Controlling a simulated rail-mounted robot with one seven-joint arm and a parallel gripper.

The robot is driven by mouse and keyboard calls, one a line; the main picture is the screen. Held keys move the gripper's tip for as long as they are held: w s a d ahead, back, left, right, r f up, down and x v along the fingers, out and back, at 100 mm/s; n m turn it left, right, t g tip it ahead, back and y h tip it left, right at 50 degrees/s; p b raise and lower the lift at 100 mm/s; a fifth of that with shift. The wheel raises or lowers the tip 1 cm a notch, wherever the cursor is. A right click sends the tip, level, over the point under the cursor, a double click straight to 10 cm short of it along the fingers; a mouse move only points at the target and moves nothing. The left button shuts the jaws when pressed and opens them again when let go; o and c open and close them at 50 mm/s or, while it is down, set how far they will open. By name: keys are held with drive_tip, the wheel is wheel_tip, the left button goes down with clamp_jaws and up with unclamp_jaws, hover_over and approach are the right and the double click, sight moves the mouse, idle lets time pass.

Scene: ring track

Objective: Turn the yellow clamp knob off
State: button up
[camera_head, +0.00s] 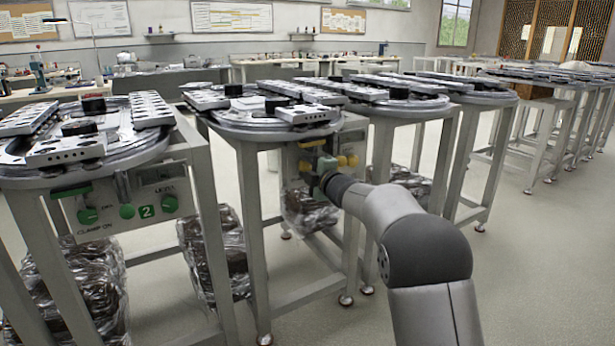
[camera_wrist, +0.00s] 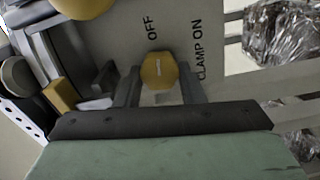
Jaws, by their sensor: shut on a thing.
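The yellow clamp knob (camera_wrist: 158,70) sits on a grey panel in the wrist view, with the printed words OFF and CLAMP ON beyond it. My gripper (camera_wrist: 160,88) has one finger on each side of the knob and is shut on it. The finger contacts are partly hidden, and I cannot tell the knob's exact setting. In the head view my gripper (camera_head: 318,168) is at the front panel of the second station, where its fingers and the knob are hard to make out.
Another yellow round part (camera_wrist: 85,6) and a yellow block (camera_wrist: 60,96) are close by in the wrist view. A neighbouring station with green knobs (camera_head: 88,214) stands at left. Plastic-wrapped bundles (camera_head: 310,210) are under the tables. Open floor (camera_head: 540,260) lies at right.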

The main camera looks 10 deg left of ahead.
drive_tip(key=shift+f+n+b, duration=0.15)
drive_tip(key=shift+n+b, duration=0.4)
drive_tip(key=shift+n, duration=0.25)
drive_tip(key=o, duration=1)
drive_tip(key=p+v, duration=0.2)
drive_tip(key=v, duration=1.5)
drive_tip(key=shift+s+d, duration=0.15)
